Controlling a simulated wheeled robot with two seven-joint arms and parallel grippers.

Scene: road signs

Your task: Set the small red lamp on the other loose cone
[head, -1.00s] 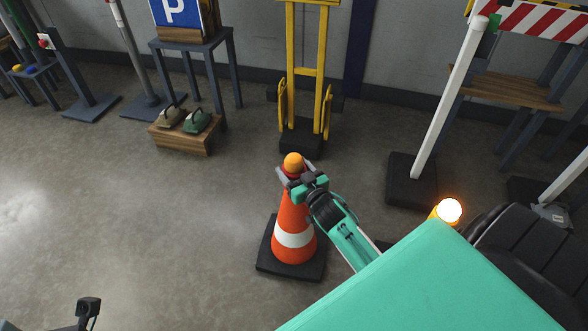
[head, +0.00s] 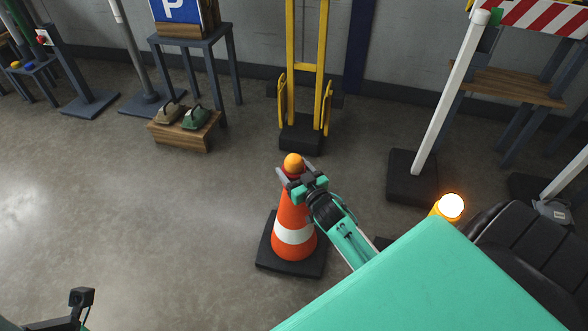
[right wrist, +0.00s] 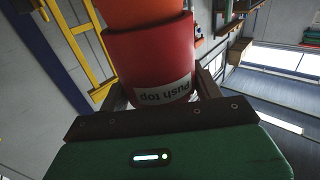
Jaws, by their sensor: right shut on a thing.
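The small red lamp, with an orange dome (head: 293,161) and a red body, is at the top of an orange cone (head: 291,215) with a white band and a black base. My right gripper (head: 289,177) is shut around its red body. In the right wrist view the lamp (right wrist: 150,60) fills the space between the fingers, with a "Push top" label. The gripper partly hides where lamp and cone meet, so I cannot tell whether the lamp rests on the cone. A dark part of my left gripper (head: 80,298) shows at the lower left; its fingers are unclear.
A lit orange lamp (head: 451,206) shows at the right behind my turquoise body. A yellow frame (head: 305,75) on a black base stands behind the cone. A wooden box (head: 184,131) with two handled objects is at the left. Floor left of the cone is clear.

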